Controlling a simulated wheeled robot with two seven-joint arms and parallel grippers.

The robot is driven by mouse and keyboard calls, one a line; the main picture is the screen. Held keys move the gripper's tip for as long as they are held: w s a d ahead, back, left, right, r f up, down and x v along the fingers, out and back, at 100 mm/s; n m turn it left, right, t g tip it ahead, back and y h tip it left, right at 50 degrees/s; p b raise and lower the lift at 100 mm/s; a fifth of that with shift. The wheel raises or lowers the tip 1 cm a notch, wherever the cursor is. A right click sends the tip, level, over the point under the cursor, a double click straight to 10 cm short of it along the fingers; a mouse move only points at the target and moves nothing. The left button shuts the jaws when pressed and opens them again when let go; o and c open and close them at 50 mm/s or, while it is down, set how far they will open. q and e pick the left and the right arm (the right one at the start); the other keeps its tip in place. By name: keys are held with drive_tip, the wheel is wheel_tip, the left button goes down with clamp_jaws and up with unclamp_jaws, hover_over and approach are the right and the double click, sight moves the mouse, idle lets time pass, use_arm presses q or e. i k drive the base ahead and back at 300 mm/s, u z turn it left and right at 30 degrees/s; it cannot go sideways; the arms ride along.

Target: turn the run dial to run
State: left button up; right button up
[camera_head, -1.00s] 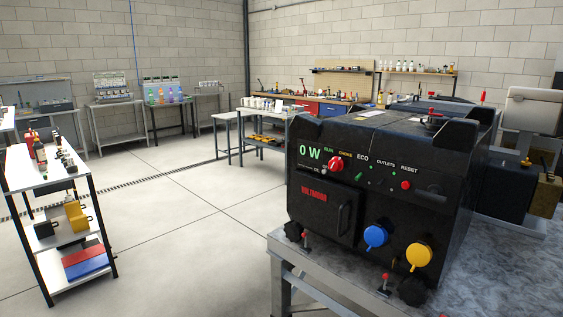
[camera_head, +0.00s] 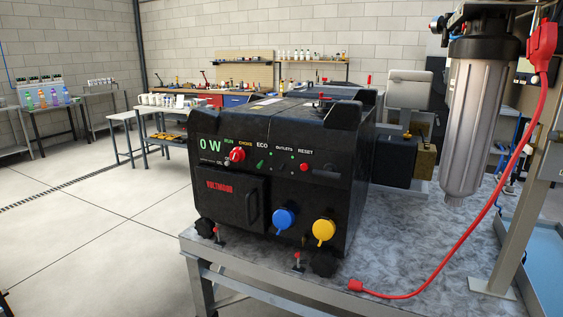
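The black generator (camera_head: 280,165) stands on a grey metal-topped bench (camera_head: 410,220) in the middle of the head view. Its front panel shows a green "0 W" readout and labels RUN, CHOKE, ECO, OUTLETS and RESET. The red run dial (camera_head: 238,155) sits just right of the readout, below the RUN and CHOKE labels. Its exact pointing is too small to tell. A small red reset button (camera_head: 304,167) is farther right. A blue outlet cap (camera_head: 285,219) and a yellow outlet cap (camera_head: 323,231) are lower on the front. Neither of my grippers is in view.
A red cable (camera_head: 476,238) runs from a post at the right down to a red plug (camera_head: 356,286) on the bench top. A clear filter housing (camera_head: 477,120) hangs at the right. Open floor (camera_head: 100,240) lies left of the bench.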

sight(238, 154)
drive_tip(key=u, duration=2.1)
drive_tip(key=i, duration=2.55)
drive_tip(key=z, duration=2.95)
